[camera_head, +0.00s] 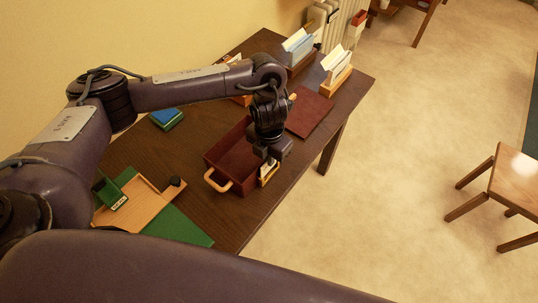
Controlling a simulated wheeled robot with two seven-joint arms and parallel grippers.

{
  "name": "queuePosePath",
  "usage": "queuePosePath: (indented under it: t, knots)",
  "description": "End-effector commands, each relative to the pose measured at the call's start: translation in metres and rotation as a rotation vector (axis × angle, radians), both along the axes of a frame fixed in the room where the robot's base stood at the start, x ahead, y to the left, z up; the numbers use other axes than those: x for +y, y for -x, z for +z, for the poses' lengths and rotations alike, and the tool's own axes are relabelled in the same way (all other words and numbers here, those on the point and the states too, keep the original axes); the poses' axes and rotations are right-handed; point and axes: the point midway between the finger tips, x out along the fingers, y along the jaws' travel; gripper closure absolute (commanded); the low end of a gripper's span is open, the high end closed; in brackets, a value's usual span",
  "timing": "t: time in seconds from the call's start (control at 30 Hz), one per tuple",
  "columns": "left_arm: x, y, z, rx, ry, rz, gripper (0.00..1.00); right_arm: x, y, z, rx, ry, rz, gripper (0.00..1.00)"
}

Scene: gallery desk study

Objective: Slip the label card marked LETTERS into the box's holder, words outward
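The dark red open box (227,158) stands on the brown desk, with a light wooden handle (217,182) at its near left end. A small yellowish holder (269,177) is at the box's right side, near the desk's front edge. A white card (266,166) shows in or just at this holder. Its words are too small to read, and how far it sits in the holder cannot be told. My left gripper (272,158) points down right above the card and holder. Its fingertips are partly hidden, so its grip on the card is unclear. My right gripper is out of view.
A wooden board (145,204) with a green block lies left on a green mat (181,228). A blue-and-green stack (167,119) lies behind. A dark red mat (309,112) and wooden card stands (337,78) are at the right. A stool (515,178) stands on the floor.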

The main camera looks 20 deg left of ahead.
Motion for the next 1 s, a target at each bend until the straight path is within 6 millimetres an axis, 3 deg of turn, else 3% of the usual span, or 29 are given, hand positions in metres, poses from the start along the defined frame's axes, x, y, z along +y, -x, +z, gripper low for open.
queuePosePath:
  t: [0.47, 0.5, 0.67, 1.0]
  knots:
    - [-0.0001, -0.0001, -0.0004, 0.000, 0.000, 0.000, 1.00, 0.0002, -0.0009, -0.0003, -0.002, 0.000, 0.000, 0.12]
    - [-0.0001, -0.0001, -0.0004, 0.000, 0.000, 0.000, 0.92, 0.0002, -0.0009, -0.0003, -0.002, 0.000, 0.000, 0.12]
    - [0.0002, -0.0002, -0.0004, 0.000, -0.001, 0.000, 0.72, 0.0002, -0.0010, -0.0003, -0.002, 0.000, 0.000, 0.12]
    - [0.0004, -0.0011, 0.0045, -0.004, -0.001, 0.000, 0.72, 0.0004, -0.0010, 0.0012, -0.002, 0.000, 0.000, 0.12]
